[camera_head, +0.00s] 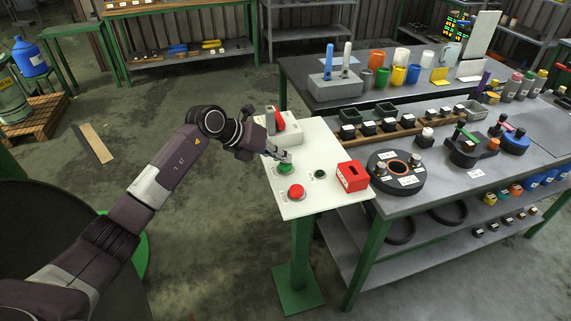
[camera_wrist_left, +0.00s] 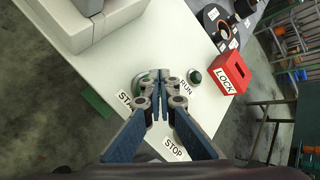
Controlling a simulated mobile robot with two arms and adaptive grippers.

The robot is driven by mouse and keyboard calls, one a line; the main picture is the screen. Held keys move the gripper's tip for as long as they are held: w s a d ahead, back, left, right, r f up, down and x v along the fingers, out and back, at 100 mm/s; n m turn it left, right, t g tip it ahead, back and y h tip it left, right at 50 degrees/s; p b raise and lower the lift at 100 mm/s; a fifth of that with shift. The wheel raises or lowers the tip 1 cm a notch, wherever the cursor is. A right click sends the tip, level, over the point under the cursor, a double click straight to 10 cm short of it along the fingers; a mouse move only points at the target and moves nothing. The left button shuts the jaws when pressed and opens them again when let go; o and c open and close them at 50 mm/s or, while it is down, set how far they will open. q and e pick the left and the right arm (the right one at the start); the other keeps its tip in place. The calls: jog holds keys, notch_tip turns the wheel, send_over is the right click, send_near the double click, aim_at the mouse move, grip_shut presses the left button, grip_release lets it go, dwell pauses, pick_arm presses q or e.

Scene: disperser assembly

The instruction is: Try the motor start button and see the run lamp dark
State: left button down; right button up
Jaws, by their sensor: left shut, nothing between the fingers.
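The white control panel (camera_head: 262,197) stands on a green post. The green start button (camera_head: 285,170) is on it, with my left gripper (camera_head: 287,158) shut and empty right over it. In the left wrist view the closed fingertips (camera_wrist_left: 158,74) cover much of the button, and I cannot tell if they touch or press it. The run lamp (camera_head: 320,174) is dark green and looks unlit; it also shows in the left wrist view (camera_wrist_left: 194,76) beside the RUN label. The red stop button (camera_head: 296,191) sits nearer the panel's front edge. My right gripper is out of view.
A grey switch box with a red handle (camera_head: 279,123) stands at the panel's back. A red LOCK box (camera_head: 353,176) sits at its right edge. The workbench (camera_head: 427,192) on the right carries a black round part (camera_head: 396,172) and other parts. Open floor lies left.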

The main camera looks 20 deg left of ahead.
aim_at(283, 164)
pick_arm(q)
jog(key=shift+s+f+b, duration=0.1)
jog(key=shift+f+b, duration=0.3)
jog(key=shift+f, duration=0.4)
dwell(0.4)
jog(key=shift+r, duration=0.1)
jog(key=shift+r+p, duration=0.95)
jog(key=shift+r, duration=0.35)
jog(key=shift+r, duration=0.1)
notch_tip(283, 164, up, 5)
jog(key=p, duration=0.3)
jog(key=shift+p, duration=0.35)
